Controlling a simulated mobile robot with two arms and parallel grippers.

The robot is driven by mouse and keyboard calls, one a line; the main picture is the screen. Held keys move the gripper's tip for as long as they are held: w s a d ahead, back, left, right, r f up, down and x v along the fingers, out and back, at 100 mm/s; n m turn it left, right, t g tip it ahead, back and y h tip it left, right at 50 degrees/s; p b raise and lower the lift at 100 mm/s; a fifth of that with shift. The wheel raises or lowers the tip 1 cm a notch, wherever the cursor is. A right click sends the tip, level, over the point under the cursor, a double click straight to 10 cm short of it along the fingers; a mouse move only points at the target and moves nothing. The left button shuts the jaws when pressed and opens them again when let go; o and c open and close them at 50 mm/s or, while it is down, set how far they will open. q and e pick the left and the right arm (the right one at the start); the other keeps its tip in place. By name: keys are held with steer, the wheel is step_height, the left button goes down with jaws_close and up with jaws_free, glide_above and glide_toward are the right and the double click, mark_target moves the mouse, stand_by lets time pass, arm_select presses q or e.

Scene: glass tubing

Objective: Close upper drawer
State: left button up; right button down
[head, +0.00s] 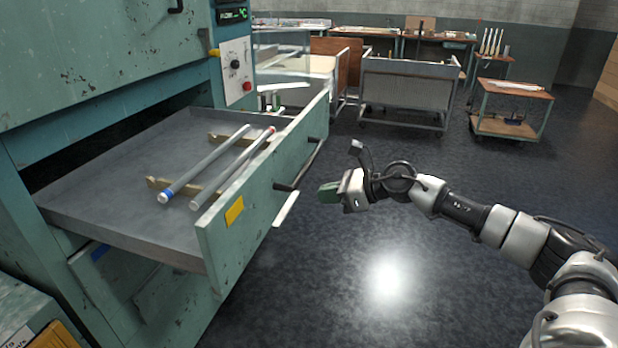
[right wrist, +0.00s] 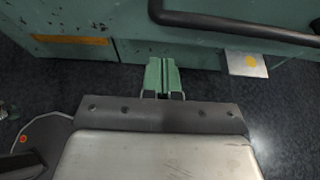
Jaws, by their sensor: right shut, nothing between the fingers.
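The upper drawer (head: 262,180) of the teal cabinet stands pulled out in the head view. Its front carries a yellow label and a dark bar handle (head: 300,168). Two glass tubes (head: 205,162) lie inside on wooden supports. My right gripper (head: 328,192) is just right of the drawer front, near the handle, and is shut and empty. In the right wrist view its green fingers (right wrist: 162,76) point at a teal panel, with the dark handle (right wrist: 235,22) above and to the right. I cannot tell whether the fingertips touch the panel. My left gripper is out of view.
The cabinet body (head: 95,60) has a control panel (head: 236,70) with a red button beside the drawer. Carts and benches (head: 405,90) stand at the back. The dark floor (head: 400,230) right of the drawer is clear around my right arm.

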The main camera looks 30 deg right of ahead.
steer(key=w+a+p, duration=0.2)
steer(key=w+a, duration=0.1)
steer(key=shift+w+r, duration=0.2)
steer(key=shift+r, duration=0.15)
